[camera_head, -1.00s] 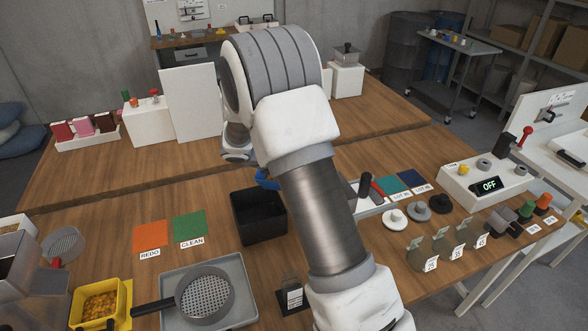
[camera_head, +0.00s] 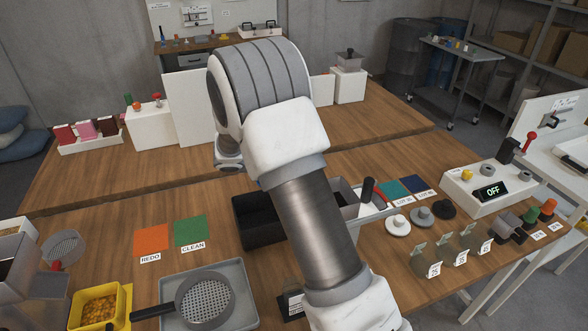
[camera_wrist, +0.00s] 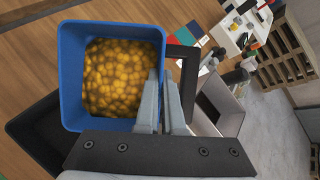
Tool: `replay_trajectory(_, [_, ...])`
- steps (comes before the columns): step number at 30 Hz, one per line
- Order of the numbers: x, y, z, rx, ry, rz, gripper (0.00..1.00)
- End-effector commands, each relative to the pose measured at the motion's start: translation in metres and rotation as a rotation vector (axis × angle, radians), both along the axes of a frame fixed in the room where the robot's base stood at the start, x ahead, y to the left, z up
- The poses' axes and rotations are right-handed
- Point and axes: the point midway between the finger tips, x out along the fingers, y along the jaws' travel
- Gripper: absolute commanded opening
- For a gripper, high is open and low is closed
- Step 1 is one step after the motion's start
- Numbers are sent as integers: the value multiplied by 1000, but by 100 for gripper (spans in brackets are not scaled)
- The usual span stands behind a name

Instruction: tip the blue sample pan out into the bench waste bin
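The blue sample pan (camera_wrist: 67,80) fills the left of the wrist view, open side towards the camera. It holds many yellow-brown pellets (camera_wrist: 120,78). In the head view the bin (camera_head: 243,220) stands on the bench, partly behind my arm. My gripper and the pan are hidden by my arm there.
A grey open container (camera_head: 345,190) stands just right of the bin, partly behind my arm. A grey tray (camera_head: 235,275) with a sieve (camera_head: 205,300) lies in front. A yellow tub (camera_head: 98,306) is at the lower left. Orange (camera_head: 151,241) and green (camera_head: 190,230) mats lie left of the bin.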

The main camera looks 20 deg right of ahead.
Motion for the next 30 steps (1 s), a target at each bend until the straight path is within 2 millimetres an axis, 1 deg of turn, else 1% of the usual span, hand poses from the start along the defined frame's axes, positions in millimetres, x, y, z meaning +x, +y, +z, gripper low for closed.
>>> replay_trajectory(7, [0, 6, 5, -81, -4, 3, 0])
replay_trajectory(17, [0, 5, 6, -88, -5, 0, 0])
replay_trajectory(26, [0, 12, 10, -174, -9, 3, 0])
replay_trajectory(30, [0, 12, 12, -187, -11, 1, 0])
